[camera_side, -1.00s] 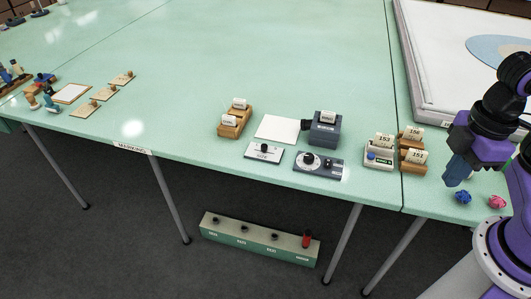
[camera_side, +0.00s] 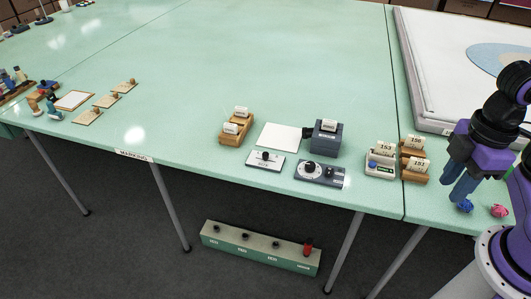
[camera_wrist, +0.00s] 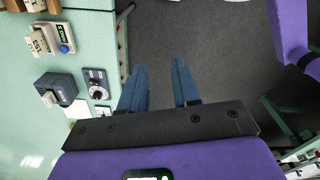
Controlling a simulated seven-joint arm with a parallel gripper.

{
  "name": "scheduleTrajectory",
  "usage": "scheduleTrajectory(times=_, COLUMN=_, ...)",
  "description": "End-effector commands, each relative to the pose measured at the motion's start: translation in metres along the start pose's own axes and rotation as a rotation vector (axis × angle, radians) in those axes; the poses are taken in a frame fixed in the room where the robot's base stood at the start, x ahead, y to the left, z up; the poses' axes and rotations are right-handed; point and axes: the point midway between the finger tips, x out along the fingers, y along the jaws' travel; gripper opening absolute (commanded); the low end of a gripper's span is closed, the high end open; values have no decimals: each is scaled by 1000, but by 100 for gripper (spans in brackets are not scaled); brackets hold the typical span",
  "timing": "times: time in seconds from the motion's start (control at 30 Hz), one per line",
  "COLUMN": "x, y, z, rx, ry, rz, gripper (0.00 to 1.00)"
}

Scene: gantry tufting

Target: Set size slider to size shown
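The size slider is a small white plate (camera_side: 265,161) with a dark knob near its middle, lying near the table's front edge. Its lettering is too small to read surely. A grey box (camera_side: 325,141) behind and to the right holds a white card (camera_side: 329,125); its print is not legible. My gripper (camera_side: 460,192) is at the far right, well away from the slider, fingers pointing down. In the wrist view my gripper (camera_wrist: 158,85) has two blue fingers apart with nothing between them. The slider plate (camera_wrist: 103,111) is partly cut off by my gripper there.
A grey dial panel (camera_side: 321,173) sits right of the slider. A white sheet (camera_side: 279,136) lies behind it. Wooden card holders (camera_side: 236,130) and a counter box (camera_side: 380,165) stand either side. Blue (camera_side: 465,206) and pink (camera_side: 499,211) lumps lie below my gripper.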

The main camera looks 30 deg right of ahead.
Motion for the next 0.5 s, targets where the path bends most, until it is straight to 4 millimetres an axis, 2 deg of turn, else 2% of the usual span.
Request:
scheduleTrajectory(times=0.17, x=-4, y=11, z=-28, rx=157, ry=-4, rz=-19, gripper=48)
scheduleTrajectory(times=0.37, x=-9, y=40, z=-87, rx=504, ry=-11, rz=-62, gripper=48)
scheduleTrajectory(times=0.5, x=-10, y=66, z=-127, rx=753, ry=-17, rz=-94, gripper=48)
